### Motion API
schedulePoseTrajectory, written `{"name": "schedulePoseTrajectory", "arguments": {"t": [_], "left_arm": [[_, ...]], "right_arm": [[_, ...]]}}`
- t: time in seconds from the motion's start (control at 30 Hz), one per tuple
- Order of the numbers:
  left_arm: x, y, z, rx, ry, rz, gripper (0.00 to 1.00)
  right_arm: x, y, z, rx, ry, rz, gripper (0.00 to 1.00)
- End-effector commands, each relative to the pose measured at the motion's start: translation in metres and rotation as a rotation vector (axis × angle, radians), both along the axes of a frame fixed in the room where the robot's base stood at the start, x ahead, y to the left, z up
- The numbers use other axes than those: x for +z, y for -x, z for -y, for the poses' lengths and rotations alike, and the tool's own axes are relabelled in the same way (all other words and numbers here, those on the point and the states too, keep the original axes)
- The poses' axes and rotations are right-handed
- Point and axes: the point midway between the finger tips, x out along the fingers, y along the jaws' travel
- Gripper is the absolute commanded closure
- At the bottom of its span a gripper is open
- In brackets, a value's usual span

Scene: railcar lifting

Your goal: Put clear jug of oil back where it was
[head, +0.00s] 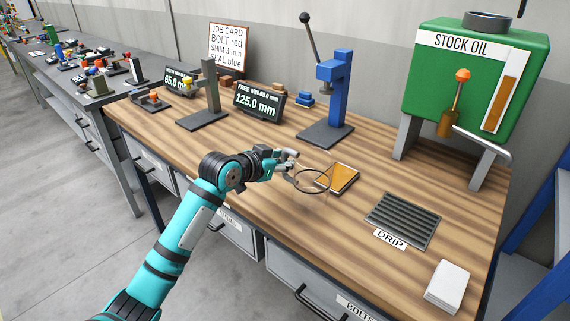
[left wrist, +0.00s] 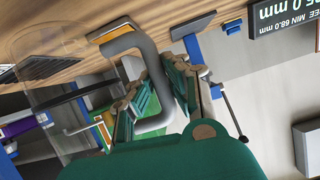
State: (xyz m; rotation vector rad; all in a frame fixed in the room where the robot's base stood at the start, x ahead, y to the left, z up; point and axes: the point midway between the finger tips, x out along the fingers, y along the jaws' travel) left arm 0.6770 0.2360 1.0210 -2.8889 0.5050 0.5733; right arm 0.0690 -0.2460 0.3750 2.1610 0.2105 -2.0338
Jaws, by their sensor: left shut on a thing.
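The clear jug (head: 301,181) is a transparent vessel with a dark ring around it, near the bench's front edge in the head view. My left gripper (head: 287,168) is shut on its grey handle. In the left wrist view the handle (left wrist: 152,72) runs between the fingers of my left gripper (left wrist: 155,95), and the clear wall of the jug (left wrist: 45,72) shows at the left. An orange-yellow pad with a dark border (head: 342,177) lies on the bench just right of the jug, partly seen through it. I cannot tell how much oil the jug holds. My right gripper is not in view.
A drip grate (head: 402,220) and white pad (head: 447,286) lie to the right on the wooden bench (head: 270,210). A green stock oil tank (head: 470,75) stands behind them. A blue press (head: 335,85) and gauge displays (head: 258,103) stand at the back.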

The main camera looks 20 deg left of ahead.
Motion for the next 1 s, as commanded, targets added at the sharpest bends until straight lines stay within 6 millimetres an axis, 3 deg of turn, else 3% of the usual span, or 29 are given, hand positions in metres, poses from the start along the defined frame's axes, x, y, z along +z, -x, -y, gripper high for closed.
{"name": "schedulePoseTrajectory", "arguments": {"t": [0.1,0.3,0.63,1.0], "left_arm": [[0.0,-0.024,-0.01,0.001,0.003,0.0,1.0],[-0.003,-0.042,-0.018,-0.001,0.002,0.001,1.0],[-0.037,-0.042,-0.018,0.0,0.002,-0.002,1.0],[-0.043,-0.042,-0.019,0.0,0.0,0.0,1.0]], "right_arm": [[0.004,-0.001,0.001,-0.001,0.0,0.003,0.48],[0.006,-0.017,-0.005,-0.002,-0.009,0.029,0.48],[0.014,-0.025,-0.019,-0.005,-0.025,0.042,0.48],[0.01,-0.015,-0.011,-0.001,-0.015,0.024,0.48]]}}
